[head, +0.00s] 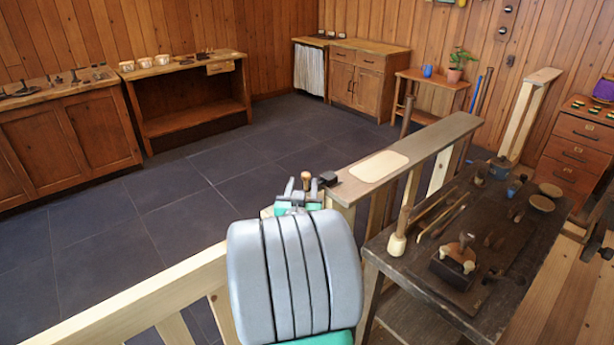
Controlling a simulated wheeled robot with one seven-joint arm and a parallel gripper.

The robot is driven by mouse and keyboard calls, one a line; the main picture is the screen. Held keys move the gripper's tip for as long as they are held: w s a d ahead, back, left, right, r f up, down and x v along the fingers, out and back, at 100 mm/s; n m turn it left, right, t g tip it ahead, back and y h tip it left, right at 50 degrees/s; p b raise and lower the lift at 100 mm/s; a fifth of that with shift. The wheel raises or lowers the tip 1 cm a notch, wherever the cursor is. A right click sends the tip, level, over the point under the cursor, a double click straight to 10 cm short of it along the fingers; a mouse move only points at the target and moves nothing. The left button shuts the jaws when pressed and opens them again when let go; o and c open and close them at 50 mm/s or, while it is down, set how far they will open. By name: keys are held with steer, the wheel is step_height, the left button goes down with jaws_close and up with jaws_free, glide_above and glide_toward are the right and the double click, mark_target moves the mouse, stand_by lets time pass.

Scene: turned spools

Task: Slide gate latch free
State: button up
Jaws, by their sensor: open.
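My gripper (301,189) is just beyond my large grey ribbed arm link, low over the end of a wooden railing. Its two fingers stand apart, so it is open. A small wooden-topped knob (305,177) shows between or just behind the fingertips; I cannot tell whether they touch it. It looks like the handle of the gate latch. A dark block (328,178) sits just right of it on the railing end. The pale wooden gate (150,305) runs from lower left up to this spot. My arm hides most of the latch and the gate's near end.
A brown-topped railing (440,142) with a pale oval patch runs back to the right. A dark workbench (490,260) with turning tools and spools stands right of it. Beyond the gate, the dark tiled floor (190,190) is clear, with cabinets (70,130) along the walls.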

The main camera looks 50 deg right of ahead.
steer(key=shift+s+d+r, duration=0.1)
steer(key=shift+d, duration=0.3)
steer(key=p+x, duration=0.1)
steer(key=x, duration=0.6)
steer(key=shift+r, duration=0.1)
steer(key=shift+c, duration=0.2)
jaws_close()
stand_by(0.6)
